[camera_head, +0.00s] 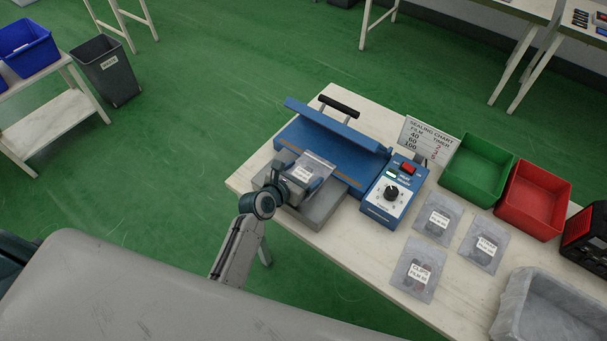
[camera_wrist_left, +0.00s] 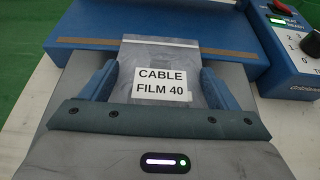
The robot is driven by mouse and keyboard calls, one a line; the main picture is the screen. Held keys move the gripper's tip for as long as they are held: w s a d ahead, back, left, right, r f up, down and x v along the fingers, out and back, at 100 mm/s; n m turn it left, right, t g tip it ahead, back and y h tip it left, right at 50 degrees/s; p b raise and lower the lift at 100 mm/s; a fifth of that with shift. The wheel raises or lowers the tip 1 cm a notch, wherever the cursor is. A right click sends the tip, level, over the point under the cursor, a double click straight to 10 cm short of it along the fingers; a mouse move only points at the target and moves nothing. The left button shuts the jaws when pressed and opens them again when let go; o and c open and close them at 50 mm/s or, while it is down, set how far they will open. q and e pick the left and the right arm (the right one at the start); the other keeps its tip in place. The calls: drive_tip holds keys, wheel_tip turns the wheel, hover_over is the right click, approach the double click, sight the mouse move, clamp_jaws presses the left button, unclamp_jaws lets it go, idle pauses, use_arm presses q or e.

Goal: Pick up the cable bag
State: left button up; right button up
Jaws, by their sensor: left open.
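The cable bag (camera_head: 318,166) is a clear pouch with a white label reading "CABLE FILM 40" in the left wrist view (camera_wrist_left: 187,52). It lies at the front of the blue heat sealer (camera_head: 322,143), over its grey front plate (camera_head: 328,203), with its far end near the sealer's brown strip. My left gripper (camera_head: 303,178) is above the front plate. Its two blue fingers are open, one on each side of the bag, in the left wrist view (camera_wrist_left: 158,75). The near end of the bag is hidden behind the gripper body. My right gripper is not in view.
The sealer's control box (camera_head: 393,191) stands right of the bag. A sealing chart (camera_head: 430,140), a green bin (camera_head: 478,168) and a red bin (camera_head: 533,199) are behind. Three other bags (camera_head: 418,272) lie to the right, near a grey tray (camera_head: 548,308).

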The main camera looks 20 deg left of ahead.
use_arm(q)
drive_tip(key=shift+s, duration=0.1)
drive_tip(key=shift+c, duration=0.4)
drive_tip(key=c, duration=1.1)
